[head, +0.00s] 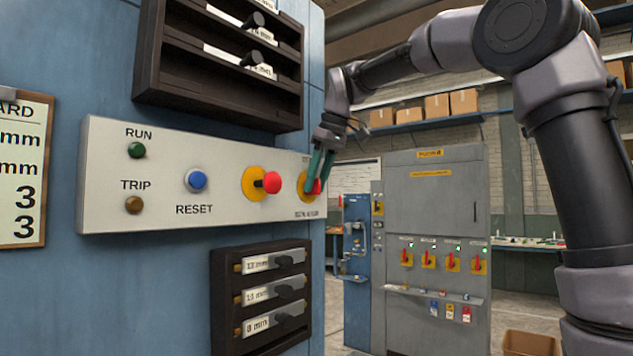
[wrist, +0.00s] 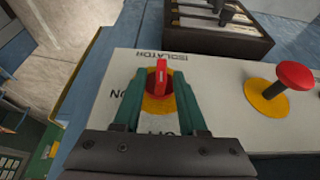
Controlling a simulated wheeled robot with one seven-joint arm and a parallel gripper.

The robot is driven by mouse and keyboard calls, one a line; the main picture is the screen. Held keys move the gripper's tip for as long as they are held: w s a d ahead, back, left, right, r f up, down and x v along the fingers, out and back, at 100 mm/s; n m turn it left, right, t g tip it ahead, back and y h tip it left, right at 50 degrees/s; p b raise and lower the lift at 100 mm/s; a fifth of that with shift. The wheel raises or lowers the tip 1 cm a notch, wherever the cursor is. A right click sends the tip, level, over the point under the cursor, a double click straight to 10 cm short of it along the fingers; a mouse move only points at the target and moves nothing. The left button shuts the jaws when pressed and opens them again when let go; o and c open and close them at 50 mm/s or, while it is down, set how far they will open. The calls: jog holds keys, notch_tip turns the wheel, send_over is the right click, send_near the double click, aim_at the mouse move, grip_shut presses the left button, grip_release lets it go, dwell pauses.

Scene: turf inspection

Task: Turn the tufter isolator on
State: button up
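The tufter isolator (wrist: 151,104) is a red rotary handle on a yellow round plate, at the right end of the white control panel. In the wrist view the panel lettering is upside down, with ON at the left of the plate and a partly hidden OFF below it. The red handle (wrist: 162,76) stands upright in that view, in line with the OFF mark. My gripper (wrist: 158,90) has its two green fingers open, one on each side of the handle, with gaps showing. In the head view my gripper (head: 318,165) partly covers the isolator (head: 306,178).
A red mushroom button (head: 273,182) sits left of the isolator, with a blue reset button (head: 198,180) further left. Dark racks sit above (head: 215,65) and below (head: 262,296) the panel. A grey cabinet (head: 433,200) with several red switches stands behind.

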grip_shut()
jog(key=shift+w+d+m+g+y, duration=0.1)
jog(key=shift+w+m+g+y, duration=0.05)
jog(key=shift+g+y, duration=0.35)
jog(key=shift+w+d+m+g+y, duration=0.15)
jog(key=shift+g+y, duration=0.25)
jog(key=shift+g, duration=0.2)
jog(key=shift+w+d+f+m+g+y, duration=0.1)
jog(key=shift+m+g+y, duration=0.1)
jog(key=shift+g+y, duration=0.4)
jog(key=shift+w+f+m+g+y, duration=0.1)
jog(key=shift+m+g+y, duration=0.1)
jog(key=shift+g+y, duration=0.35)
jog(key=m+g+y, duration=0.1)
jog(key=g+y, duration=0.1)
jog(key=m+g+y, duration=0.1)
jog(key=g+y, duration=0.1)
jog(key=y, duration=0.1)
jog(key=f+m+g+y, duration=0.1)
jog(key=g+y, duration=0.2)
jog(key=shift+w+d, duration=0.15)
jog(key=shift+o, duration=1.2)
grip_release()
